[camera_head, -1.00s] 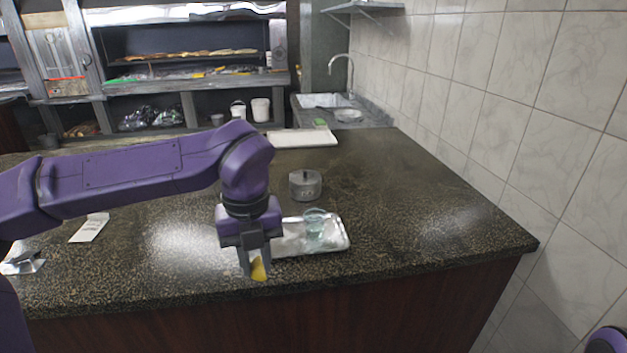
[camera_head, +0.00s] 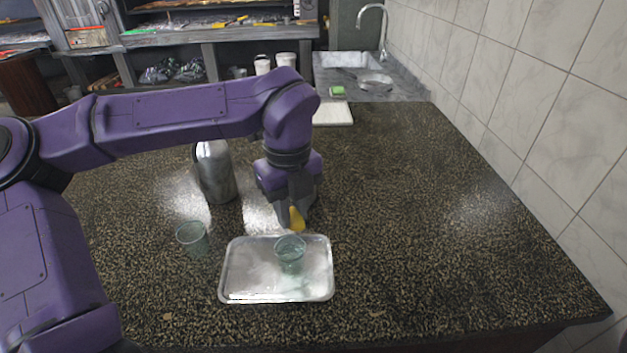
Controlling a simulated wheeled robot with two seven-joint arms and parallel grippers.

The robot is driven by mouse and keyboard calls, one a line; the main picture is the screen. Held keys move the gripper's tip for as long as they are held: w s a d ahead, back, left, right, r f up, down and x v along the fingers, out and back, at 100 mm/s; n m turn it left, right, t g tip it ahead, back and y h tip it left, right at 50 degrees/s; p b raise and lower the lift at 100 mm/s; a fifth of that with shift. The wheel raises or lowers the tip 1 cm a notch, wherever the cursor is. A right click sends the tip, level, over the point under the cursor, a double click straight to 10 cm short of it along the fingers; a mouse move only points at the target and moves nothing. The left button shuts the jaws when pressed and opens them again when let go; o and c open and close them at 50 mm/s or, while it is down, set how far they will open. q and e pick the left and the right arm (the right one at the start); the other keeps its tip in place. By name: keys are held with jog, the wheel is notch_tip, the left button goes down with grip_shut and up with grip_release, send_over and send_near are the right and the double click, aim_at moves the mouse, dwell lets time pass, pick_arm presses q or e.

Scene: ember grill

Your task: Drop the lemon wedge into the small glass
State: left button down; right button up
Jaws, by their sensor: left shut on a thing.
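My left gripper (camera_head: 296,214) is shut on a yellow lemon wedge (camera_head: 297,220), its fingers pointing down. It holds the wedge above and just behind a clear greenish glass (camera_head: 290,255), apart from it. That glass stands upright on a silver metal tray (camera_head: 240,285). A second clear glass (camera_head: 192,240) stands on the counter left of the tray. The two look alike in size, so I cannot tell which is the smaller. My right gripper is out of view.
A silver bottle (camera_head: 216,175) stands on the speckled dark counter (camera_head: 430,220), left of my gripper and behind the second glass. A white board (camera_head: 333,113) lies at the far edge near the sink. The counter's right side is clear; a tiled wall rises beyond it.

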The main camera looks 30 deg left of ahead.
aim_at(292, 228)
pick_arm(q)
jog(key=shift+w, duration=0.45)
jog(key=shift+f, duration=0.25)
jog(key=f+b, duration=0.2)
jog(key=s+f+b, duration=0.1)
jog(key=f, duration=0.1)
jog(key=shift+f+b, duration=0.15)
jog(key=shift+b, duration=0.25)
jog(key=shift+s+a+r, duration=0.1)
jog(key=shift+s+r, duration=0.1)
jog(key=shift+s, duration=0.35)
jog(key=c, duration=1.3)
grip_release()
jog(key=shift+s, duration=0.15)
jog(key=o, duration=0.5)
jog(key=shift+c, duration=0.2)
jog(key=shift+w, duration=0.3)
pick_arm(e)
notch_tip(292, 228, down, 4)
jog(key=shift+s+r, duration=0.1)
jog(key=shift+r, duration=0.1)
pick_arm(q)
jog(key=shift+s, duration=0.15)
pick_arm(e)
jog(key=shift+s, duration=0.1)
